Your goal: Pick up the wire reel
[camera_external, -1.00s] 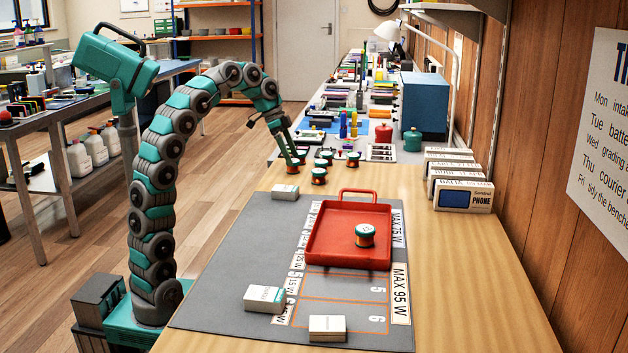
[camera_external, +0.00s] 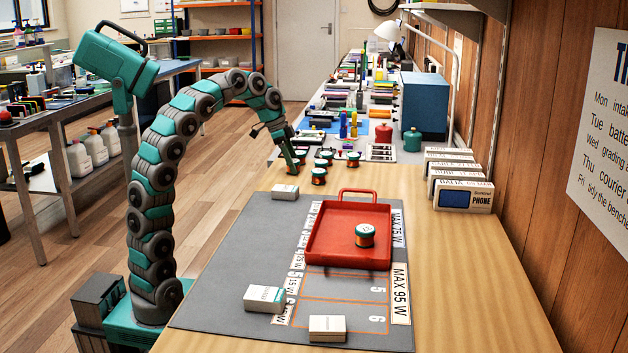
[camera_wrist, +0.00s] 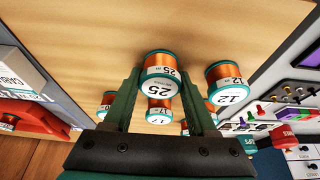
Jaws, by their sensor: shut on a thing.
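A wire reel labelled 25 (camera_wrist: 162,72), with orange wire and teal rims, is between my gripper's (camera_wrist: 160,82) fingertips in the wrist view. My gripper (camera_external: 293,165) is shut on it. In the external view the held reel is small and partly covered by the fingers, at or just above the table, beyond the grey mat. Other reels stand close by: one labelled 12 (camera_wrist: 226,84) to the right, and one labelled 17 (camera_wrist: 160,110) seen between the fingers. Another reel (camera_external: 365,235) stands in the red tray (camera_external: 322,252).
The grey mat (camera_external: 235,255) bears the red tray and several white boxes, one (camera_external: 285,192) near my gripper. More reels stand right of the gripper, one (camera_external: 319,176) very near. Phone boxes (camera_external: 462,195) line the right wall. Bare wood (camera_external: 450,260) lies right of the mat.

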